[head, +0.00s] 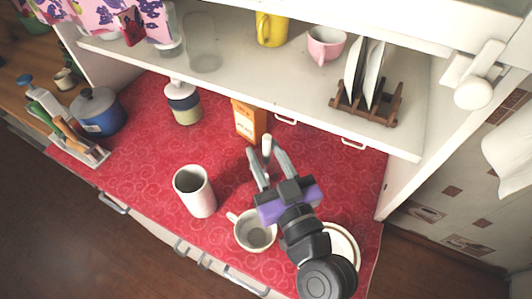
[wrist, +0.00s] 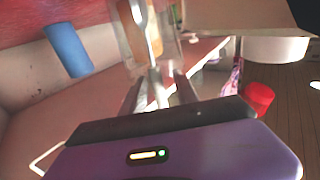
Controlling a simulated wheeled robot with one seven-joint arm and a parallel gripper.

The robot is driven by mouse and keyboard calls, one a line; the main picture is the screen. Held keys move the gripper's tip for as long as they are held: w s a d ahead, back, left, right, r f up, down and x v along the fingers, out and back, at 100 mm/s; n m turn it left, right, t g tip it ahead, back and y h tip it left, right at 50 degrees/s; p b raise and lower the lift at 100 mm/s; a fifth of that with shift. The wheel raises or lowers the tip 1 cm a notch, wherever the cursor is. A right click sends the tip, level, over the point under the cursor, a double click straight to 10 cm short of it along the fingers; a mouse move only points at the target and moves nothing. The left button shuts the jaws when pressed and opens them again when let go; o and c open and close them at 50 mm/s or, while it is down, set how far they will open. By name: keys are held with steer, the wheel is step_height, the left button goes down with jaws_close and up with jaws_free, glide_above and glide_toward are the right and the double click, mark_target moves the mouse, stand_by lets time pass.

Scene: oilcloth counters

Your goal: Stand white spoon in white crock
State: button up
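The white crock (head: 201,200) stands upright on the red counter, left of my gripper (head: 268,165) in the head view. Its mouth faces up and looks empty. The white spoon (head: 267,142) is between my gripper's fingers, and its end sticks up past the fingertips. In the wrist view the pale spoon (wrist: 151,32) runs up from between the two fingers (wrist: 160,92). My gripper looks shut on it, above the counter. The spoon's lower part is hidden by the gripper in the head view. I cannot clearly pick out the crock in the wrist view.
A white mug (head: 256,235) stands just below my gripper, with a plate (head: 348,240) to its right. An orange box (head: 248,121) and a canister (head: 184,103) stand behind, under a shelf (head: 300,92). A blue pot (head: 98,112) is far left. Counter between canister and crock is clear.

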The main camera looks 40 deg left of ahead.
steer(key=shift+r, duration=0.1)
steer(key=shift+r, duration=0.15)
steer(key=b+v, duration=0.3)
steer(key=v, duration=0.9)
